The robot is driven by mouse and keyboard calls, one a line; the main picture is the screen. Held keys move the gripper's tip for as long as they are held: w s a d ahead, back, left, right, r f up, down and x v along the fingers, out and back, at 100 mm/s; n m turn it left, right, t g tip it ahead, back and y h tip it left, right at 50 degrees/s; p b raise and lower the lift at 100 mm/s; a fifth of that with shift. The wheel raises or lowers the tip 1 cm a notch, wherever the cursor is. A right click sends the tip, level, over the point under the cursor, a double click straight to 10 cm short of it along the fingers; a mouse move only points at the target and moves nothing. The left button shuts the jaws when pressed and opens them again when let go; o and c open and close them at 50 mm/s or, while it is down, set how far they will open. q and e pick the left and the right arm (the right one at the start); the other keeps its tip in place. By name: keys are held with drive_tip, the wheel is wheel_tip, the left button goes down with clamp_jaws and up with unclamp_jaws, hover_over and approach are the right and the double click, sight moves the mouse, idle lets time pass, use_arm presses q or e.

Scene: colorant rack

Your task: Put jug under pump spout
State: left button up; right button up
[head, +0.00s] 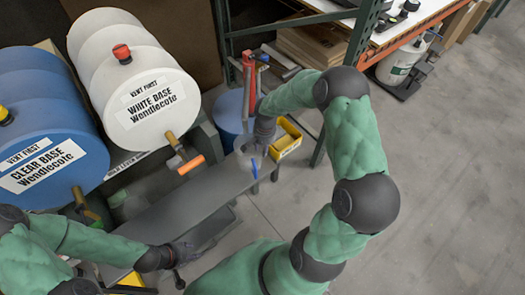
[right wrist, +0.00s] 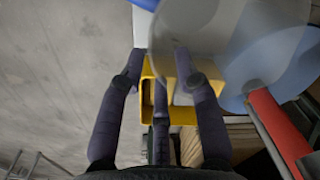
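A translucent jug (head: 247,150) is at the far end of the grey shelf, close to my right gripper (head: 262,143). In the right wrist view, the jug (right wrist: 225,35) fills the upper right. My right gripper (right wrist: 160,65) has its fingers apart there, one showing through the jug's clear wall; I see no firm hold. A red pump (head: 248,85) stands on a blue pail (head: 228,112) just beyond the jug; its red body (right wrist: 280,130) shows in the right wrist view. Its spout is not clear. My left gripper (head: 182,262) is low beside the shelf, its fingers unclear.
White (head: 130,75) and blue (head: 45,125) drums lie at left, with an orange-handled valve (head: 190,165) above the grey shelf (head: 170,215). A yellow bin (head: 287,140) is right of the jug. A rack post (head: 362,35) stands behind. The floor at right is clear.

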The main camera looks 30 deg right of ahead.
wheel_tip(320, 180, up, 7)
drive_tip(key=p, duration=0.2)
drive_tip(key=shift+d, duration=0.15)
